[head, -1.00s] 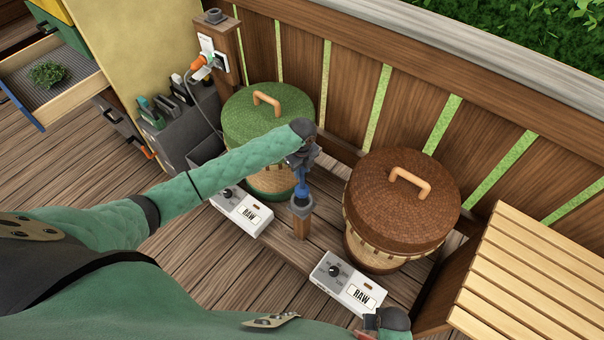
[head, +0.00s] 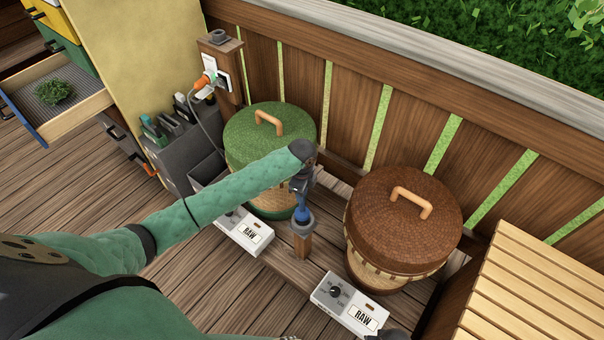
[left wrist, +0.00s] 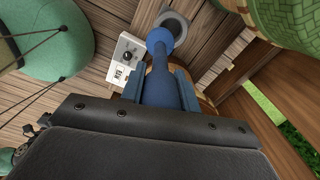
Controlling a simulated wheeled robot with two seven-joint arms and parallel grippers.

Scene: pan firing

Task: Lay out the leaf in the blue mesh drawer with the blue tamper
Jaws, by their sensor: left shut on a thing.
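The blue mesh drawer (head: 84,108) is pulled open at the far left, with a clump of green leaf (head: 53,92) heaped on its dark mesh. The blue tamper (head: 302,213) is upright at a grey ring holder (head: 301,229) on a short wooden post. My left gripper (head: 302,188) is shut on the tamper's handle. In the left wrist view the tamper (left wrist: 160,75) stands between the fingers, its far end by the grey ring (left wrist: 178,22); I cannot tell if it sits in the ring. My right gripper's fingers are out of view; only a dark arm end shows at the bottom edge.
A green-lidded basket (head: 255,130) stands behind my left arm, a brown-lidded basket (head: 375,215) to the right. Two white RAW boxes (head: 240,228) (head: 340,300) lie in front. A grey tool caddy (head: 185,140) and slatted bench (head: 540,290) flank them.

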